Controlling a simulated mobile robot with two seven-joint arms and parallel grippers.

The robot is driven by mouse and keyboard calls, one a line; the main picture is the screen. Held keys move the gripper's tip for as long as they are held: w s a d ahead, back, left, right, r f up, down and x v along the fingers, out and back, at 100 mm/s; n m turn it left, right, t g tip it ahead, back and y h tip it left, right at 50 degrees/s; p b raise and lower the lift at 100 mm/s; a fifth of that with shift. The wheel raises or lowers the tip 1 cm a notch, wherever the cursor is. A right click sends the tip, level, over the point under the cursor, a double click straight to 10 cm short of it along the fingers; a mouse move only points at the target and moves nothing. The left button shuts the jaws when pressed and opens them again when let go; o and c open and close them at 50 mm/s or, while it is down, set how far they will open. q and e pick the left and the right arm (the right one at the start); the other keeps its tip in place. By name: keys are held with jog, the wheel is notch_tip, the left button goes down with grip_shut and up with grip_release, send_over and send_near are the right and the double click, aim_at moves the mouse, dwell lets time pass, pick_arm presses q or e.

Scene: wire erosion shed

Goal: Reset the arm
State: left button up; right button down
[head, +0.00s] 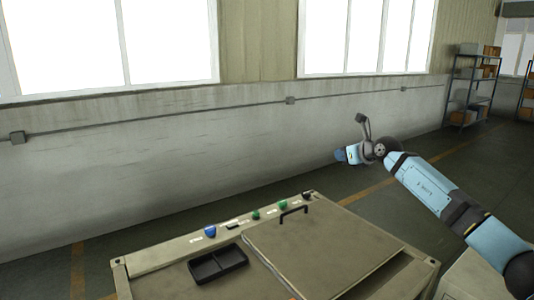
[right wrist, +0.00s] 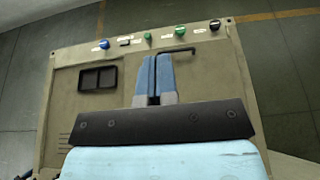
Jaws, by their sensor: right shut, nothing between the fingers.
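My right gripper (head: 341,155) is at the end of my light blue arm, which comes in from the right in the head view. It is raised in the air beyond the beige machine cabinet (head: 160,262), in front of the wall. In the right wrist view its two blue fingers (right wrist: 153,62) lie together, with nothing between them. Behind them in that view is the cabinet top. My left gripper does not show.
The cabinet carries a lid (head: 330,255) with a black handle (head: 293,214), a dark two-compartment tray (head: 217,263), and a row of blue, green and black knobs along its far edge. A shelf rack (head: 470,88) stands far right. Floor beyond the cabinet is clear.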

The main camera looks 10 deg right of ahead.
jog(key=s+a+f+m+t+y, duration=0.2)
jog(key=s+a+f+m+y, duration=0.15)
jog(key=a, duration=0.45)
jog(key=s+a+f+m+t+y, duration=0.2)
jog(key=s+a+f+m, duration=0.1)
jog(key=s+a, duration=0.3)
jog(key=s+d+f+m+g+h, duration=0.1)
jog(key=s+f+m+g+h, duration=0.1)
jog(key=s+f+m+h, duration=0.85)
jog(key=s+d+f+m+g+h, duration=0.15)
jog(key=s+f+m+h, duration=0.4)
jog(key=s+m, duration=1)
jog(key=s+a+f+m+g+y, duration=0.1)
jog(key=s+f+m+g+y, duration=0.3)
jog(key=s, duration=0.8)
jog(key=s+a+f+m+g+y, duration=0.15)
jog(key=s+f+g, duration=0.4)
jog(key=s, duration=0.65)
jog(key=w+a+f+t+y+p, duration=0.2)
jog(key=w+a+f+t+p, duration=0.3)
jog(key=w+a+f+t, duration=0.1)
jog(key=shift+a+f+n+t+y, duration=0.35)
jog(key=shift+f+t, duration=0.25)
jog(key=shift+f, duration=0.3)
